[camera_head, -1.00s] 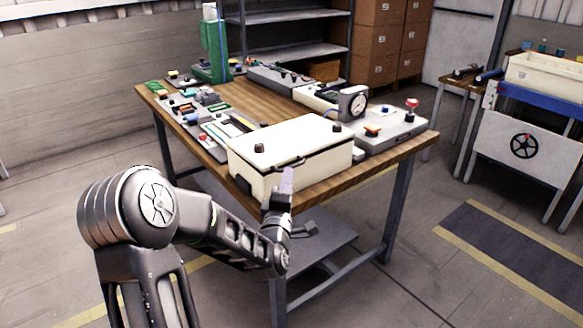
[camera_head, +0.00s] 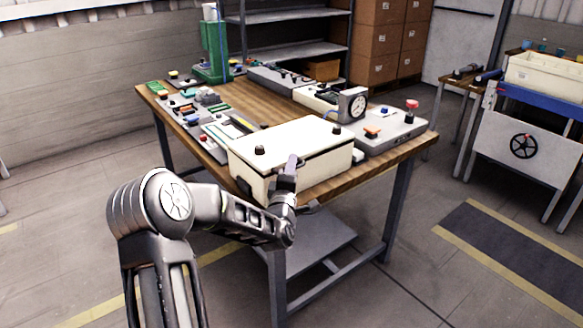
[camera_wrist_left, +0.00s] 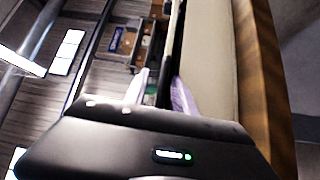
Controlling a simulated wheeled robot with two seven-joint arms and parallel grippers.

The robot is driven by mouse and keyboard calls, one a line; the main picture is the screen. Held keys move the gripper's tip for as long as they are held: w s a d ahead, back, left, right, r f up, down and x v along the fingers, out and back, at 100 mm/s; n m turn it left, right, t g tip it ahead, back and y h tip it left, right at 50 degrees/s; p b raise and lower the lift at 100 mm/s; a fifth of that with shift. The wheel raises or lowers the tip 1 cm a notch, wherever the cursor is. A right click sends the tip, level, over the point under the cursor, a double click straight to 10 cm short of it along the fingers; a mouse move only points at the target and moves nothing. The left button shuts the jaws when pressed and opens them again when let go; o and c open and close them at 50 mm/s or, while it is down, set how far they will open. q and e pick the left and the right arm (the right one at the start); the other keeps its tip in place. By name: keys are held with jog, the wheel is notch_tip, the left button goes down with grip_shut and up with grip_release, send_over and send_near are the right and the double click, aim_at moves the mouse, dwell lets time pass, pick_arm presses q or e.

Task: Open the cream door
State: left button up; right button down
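The cream door appears to be the cream lid (camera_head: 295,140) of a low box at the near edge of the workbench. It lies closed, with dark knobs on top and a dark handle at its front edge. My left gripper (camera_head: 291,167) is at the front of the box and covers much of the handle in the head view. In the left wrist view, the pale purple fingers (camera_wrist_left: 162,95) stand apart, with the dark handle bar (camera_wrist_left: 172,50) between them. The cream box front (camera_wrist_left: 208,60) is right beside them. I cannot tell whether they touch the bar. My right gripper is out of view.
The wooden workbench (camera_head: 240,96) carries a grey unit with a dial (camera_head: 352,104), a red-button panel (camera_head: 400,125), a green press (camera_head: 213,50) and several small devices. Shelves and brown cabinets stand behind.

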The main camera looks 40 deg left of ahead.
pick_arm(q)
grip_shut()
jog(key=shift+r, duration=0.1)
dwell(1.2)
